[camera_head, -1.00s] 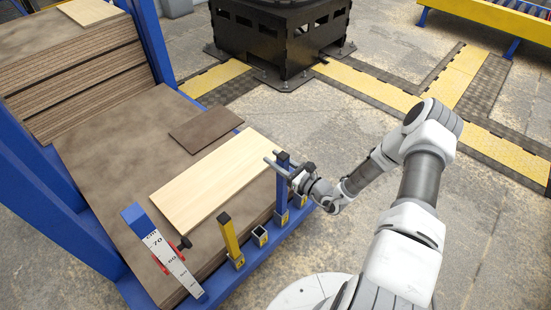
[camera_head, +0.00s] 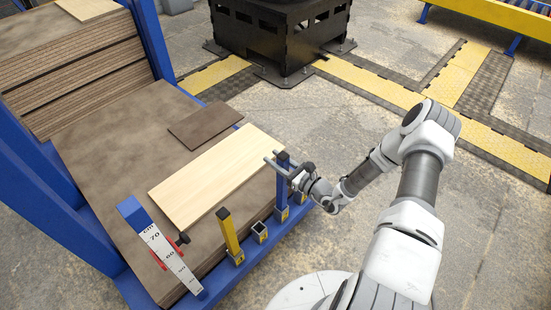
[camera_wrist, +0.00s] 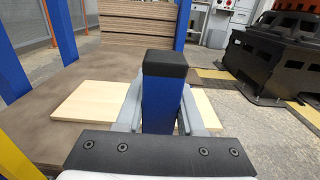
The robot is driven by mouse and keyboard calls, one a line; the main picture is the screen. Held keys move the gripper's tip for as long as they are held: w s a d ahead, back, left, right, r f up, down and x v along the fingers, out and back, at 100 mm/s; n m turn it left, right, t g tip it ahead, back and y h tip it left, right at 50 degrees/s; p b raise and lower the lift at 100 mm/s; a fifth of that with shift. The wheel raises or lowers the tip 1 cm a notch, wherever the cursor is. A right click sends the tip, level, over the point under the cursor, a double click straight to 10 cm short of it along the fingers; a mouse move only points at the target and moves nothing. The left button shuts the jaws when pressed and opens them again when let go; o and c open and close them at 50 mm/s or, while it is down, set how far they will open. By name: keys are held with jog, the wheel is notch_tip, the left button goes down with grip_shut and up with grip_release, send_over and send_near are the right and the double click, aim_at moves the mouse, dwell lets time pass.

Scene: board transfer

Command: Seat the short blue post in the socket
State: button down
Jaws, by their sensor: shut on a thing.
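The short blue post (camera_head: 282,188) has a black cap and stands about upright at the right part of the blue rail. Its lower end meets a socket (camera_head: 281,214) with a yellow label; I cannot tell how deep it sits. My gripper (camera_head: 279,163) is shut on the post near its top, with the fingers on either side. In the wrist view the post (camera_wrist: 158,104) stands between the fingers, black cap uppermost. Its lower part is hidden there by my gripper.
An empty socket (camera_head: 260,231) is left of the post, then a yellow post (camera_head: 229,235) in its socket. A tall measuring scale (camera_head: 158,247) stands further left. A pale board (camera_head: 215,178) and a dark board (camera_head: 205,124) lie on the brown stack behind.

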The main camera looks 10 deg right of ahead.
jog(key=shift+f+b, duration=0.95)
jog(key=shift+f, duration=0.5)
jog(key=shift+c, duration=2.2)
grip_release()
jog(key=shift+f, duration=0.1)
jog(key=shift+s+d, duration=0.1)
jog(key=p+v, duration=0.4)
jog(key=v, duration=1.3)
jog(key=shift+p, duration=0.3)
